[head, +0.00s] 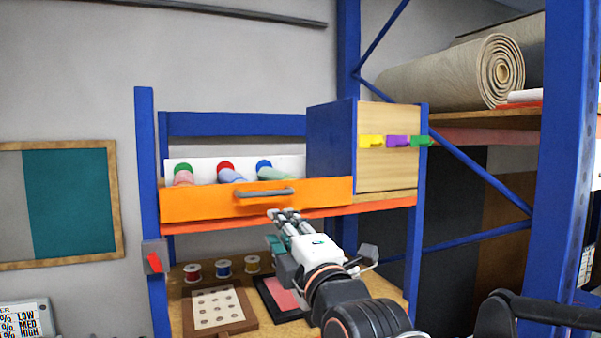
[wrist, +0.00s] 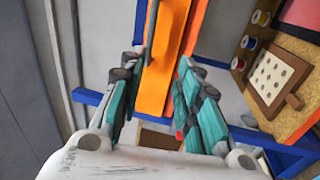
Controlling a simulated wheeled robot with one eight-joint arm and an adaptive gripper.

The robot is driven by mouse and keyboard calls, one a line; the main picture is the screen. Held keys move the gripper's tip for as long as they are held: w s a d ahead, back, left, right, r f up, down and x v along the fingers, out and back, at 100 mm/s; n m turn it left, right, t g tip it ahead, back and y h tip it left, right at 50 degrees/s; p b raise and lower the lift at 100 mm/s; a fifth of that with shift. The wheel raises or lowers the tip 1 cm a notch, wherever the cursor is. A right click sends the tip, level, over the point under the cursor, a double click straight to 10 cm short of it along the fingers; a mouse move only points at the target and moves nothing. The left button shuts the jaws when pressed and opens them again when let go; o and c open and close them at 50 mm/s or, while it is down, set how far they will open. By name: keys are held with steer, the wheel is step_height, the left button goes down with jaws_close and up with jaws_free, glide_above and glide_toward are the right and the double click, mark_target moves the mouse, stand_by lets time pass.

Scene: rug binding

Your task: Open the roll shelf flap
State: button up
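The orange flap (head: 215,204) stands across the front of the roll shelf's upper level. Its grey bar handle (head: 264,192) runs along its upper part. Colored rolls (head: 232,175) show above the flap's top edge; their lower parts are hidden. My gripper (head: 280,214) is just below and in front of the handle in the head view. In the wrist view my gripper (wrist: 157,66) has its teal fingers spread apart with nothing between them. The orange flap (wrist: 158,88) shows beyond the gap, with the grey handle (wrist: 152,22) near the top, beyond the fingertips.
A wooden cabinet (head: 388,170) with yellow, purple and green tabs stands right of the flap. Thread spools (head: 223,268) and a board with holes (head: 214,309) lie on the lower shelf. Blue posts (head: 146,200) frame the shelf. A rolled rug (head: 450,75) lies at upper right.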

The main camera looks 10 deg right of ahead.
mark_target(266, 195)
steer(key=shift+t, duration=0.3)
steer(key=x, duration=0.4)
steer(key=p+x, duration=0.1)
steer(key=x, duration=0.4)
steer(key=r+p+x, duration=0.1)
steer(key=x, duration=0.4)
steer(key=shift+w+d+r, duration=0.1)
steer(key=shift+d, duration=0.15)
jaws_close()
